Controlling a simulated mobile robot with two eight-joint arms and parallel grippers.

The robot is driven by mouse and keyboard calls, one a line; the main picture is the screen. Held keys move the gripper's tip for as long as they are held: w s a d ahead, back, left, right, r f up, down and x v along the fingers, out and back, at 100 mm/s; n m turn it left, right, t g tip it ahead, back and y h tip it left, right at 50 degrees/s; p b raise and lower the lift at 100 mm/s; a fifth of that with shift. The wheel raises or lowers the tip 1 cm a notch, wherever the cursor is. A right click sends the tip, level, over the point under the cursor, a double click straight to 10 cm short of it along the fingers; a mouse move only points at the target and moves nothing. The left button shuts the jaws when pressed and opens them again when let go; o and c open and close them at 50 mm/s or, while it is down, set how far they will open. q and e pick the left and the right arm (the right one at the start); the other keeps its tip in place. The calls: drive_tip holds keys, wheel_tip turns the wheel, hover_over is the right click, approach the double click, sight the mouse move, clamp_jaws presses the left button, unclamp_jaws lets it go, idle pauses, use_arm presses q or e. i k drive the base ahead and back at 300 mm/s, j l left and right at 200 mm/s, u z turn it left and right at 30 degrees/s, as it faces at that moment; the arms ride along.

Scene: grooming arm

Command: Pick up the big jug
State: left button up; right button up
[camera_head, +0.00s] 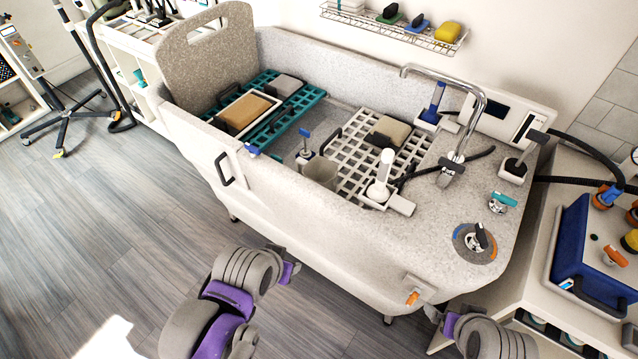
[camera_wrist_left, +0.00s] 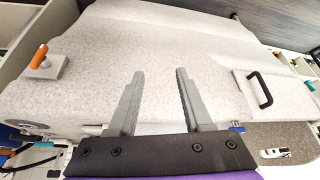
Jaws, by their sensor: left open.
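A grey-beige open-topped container (camera_head: 320,173), which looks like the jug, stands upright inside the grooming tub (camera_head: 290,215), beside the white grid rack. I cannot tell from here whether it is the big one. My left gripper (camera_wrist_left: 160,72) is open with nothing between its fingers in the left wrist view, facing the tub's pale outer wall. In the head view my left arm's purple end (camera_head: 288,272) is in front of the tub, outside and below the jug. My right arm's end (camera_head: 450,325) is at the bottom right, its fingers not clear.
The tub's front wall stands between my left arm and the jug. Inside are a white grid rack (camera_head: 352,160), a white shower head (camera_head: 383,175) and a teal rack (camera_head: 300,100). A chrome tap (camera_head: 480,90) arches over. A blue case (camera_head: 575,250) is at right.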

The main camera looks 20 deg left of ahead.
sight(324, 171)
drive_tip(key=i+j+z, duration=0.15)
drive_tip(key=j+z, duration=0.2)
drive_tip(key=i+j+z, duration=0.1)
drive_tip(key=j+z, duration=0.55)
drive_tip(key=i+j, duration=0.05)
drive_tip(key=j, duration=0.05)
